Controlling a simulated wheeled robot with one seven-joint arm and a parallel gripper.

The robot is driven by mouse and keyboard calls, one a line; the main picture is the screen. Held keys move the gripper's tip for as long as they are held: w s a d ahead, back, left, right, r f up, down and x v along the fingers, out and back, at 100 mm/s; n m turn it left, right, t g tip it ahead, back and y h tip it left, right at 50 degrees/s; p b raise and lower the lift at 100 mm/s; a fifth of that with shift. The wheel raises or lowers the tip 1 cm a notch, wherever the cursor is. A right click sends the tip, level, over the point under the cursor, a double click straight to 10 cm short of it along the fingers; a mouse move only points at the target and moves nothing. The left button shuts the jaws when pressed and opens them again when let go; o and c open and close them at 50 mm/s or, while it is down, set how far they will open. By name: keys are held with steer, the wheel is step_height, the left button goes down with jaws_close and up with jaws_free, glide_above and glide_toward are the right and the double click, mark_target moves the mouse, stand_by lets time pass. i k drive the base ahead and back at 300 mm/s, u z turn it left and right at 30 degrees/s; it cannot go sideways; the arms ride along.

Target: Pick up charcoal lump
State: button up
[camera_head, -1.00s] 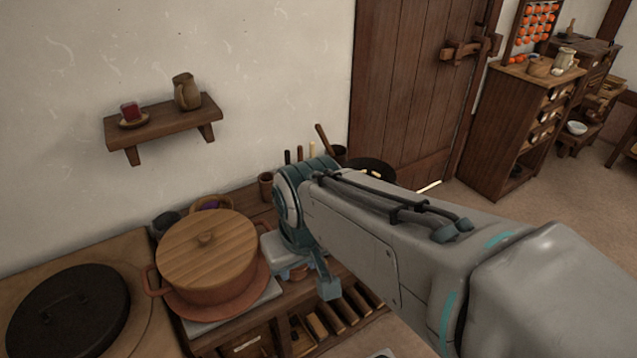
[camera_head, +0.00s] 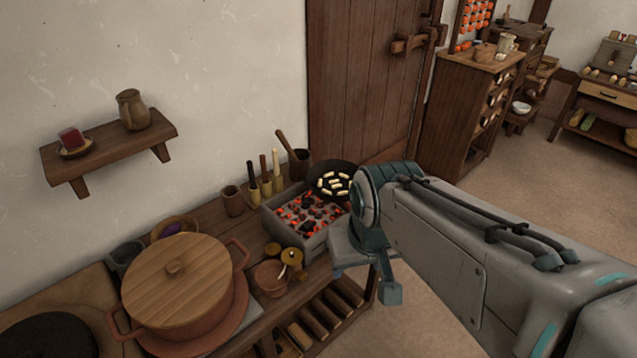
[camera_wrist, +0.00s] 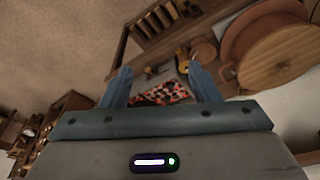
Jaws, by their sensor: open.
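Dark charcoal lumps lie among glowing orange embers in a grey rectangular brazier (camera_head: 293,242) on the wooden counter. I cannot tell which charcoal lump (camera_head: 308,208) the task means. In the wrist view the ember bed (camera_wrist: 165,93) shows between and beyond the fingers, partly hidden by my gripper's body. My gripper (camera_wrist: 160,85) is open and empty, its two blue-grey fingers apart. In the head view my gripper (camera_head: 375,280) is at the brazier's right, nearer the camera, and its fingertips are hard to make out.
A black pan (camera_head: 334,181) with pale pieces stands behind the brazier. A lidded pot (camera_head: 178,285) stands to its left, and a small clay pot (camera_head: 271,277) in front. Several upright tools (camera_head: 265,176) and a cup (camera_head: 233,201) stand at the back. Open floor (camera_head: 420,215) lies at right.

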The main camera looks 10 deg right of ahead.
mark_target(305, 201)
steer(key=z, duration=0.5)
steer(key=k, duration=0.6)
steer(key=z, duration=0.6)
steer(key=i, duration=1.4)
steer(key=u, duration=1.4)
steer(key=i, duration=0.4)
steer(key=u, duration=0.3)
